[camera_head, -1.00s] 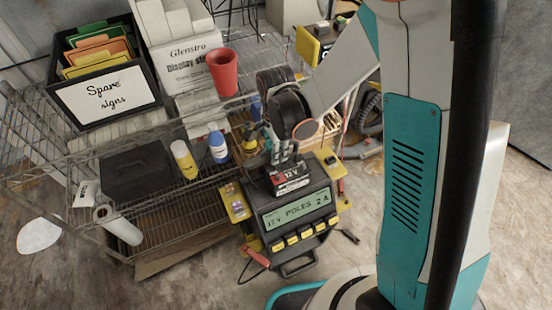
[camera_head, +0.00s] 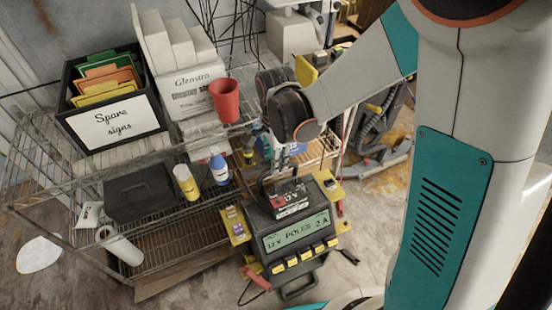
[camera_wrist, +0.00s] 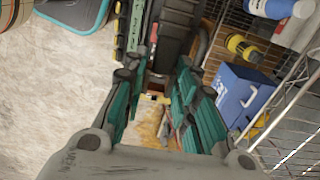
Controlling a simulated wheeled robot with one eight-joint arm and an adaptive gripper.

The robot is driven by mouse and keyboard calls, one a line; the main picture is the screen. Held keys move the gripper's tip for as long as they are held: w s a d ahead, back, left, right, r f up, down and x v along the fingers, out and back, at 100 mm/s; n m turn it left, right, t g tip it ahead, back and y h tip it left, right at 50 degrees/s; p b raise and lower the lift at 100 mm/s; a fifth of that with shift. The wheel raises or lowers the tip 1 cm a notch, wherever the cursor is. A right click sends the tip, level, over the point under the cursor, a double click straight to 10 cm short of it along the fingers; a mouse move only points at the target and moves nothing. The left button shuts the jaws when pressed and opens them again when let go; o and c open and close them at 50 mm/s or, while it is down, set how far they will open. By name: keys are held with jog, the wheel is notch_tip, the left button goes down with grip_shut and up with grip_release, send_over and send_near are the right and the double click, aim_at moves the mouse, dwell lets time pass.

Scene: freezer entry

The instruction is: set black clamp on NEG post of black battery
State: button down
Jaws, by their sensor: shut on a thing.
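The black battery (camera_head: 292,203) sits on top of the charger stand, with a red patch on its left side and a dark loop above it. Its NEG post is too small to make out. My gripper (camera_wrist: 155,92) shows its two teal-lined fingers drawn together in the wrist view, around a small dark thing that I take to be the black clamp; its shape is mostly hidden. In the head view the gripper's wrist is above and behind the battery, and the fingertips are hard to make out.
The charger (camera_head: 297,237) reads "12V POLES 2A". A red-handled lead (camera_head: 258,282) hangs at its lower left. A wire shelf stands left, with a red cup (camera_head: 225,99), bottles and a black sign box (camera_head: 115,130). A blue box (camera_wrist: 243,95) is right of the fingers.

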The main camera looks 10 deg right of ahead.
notch_tip(320, 180, up, 2)
jog(key=shift+r+p, duration=0.1)
jog(key=shift+p, duration=0.5)
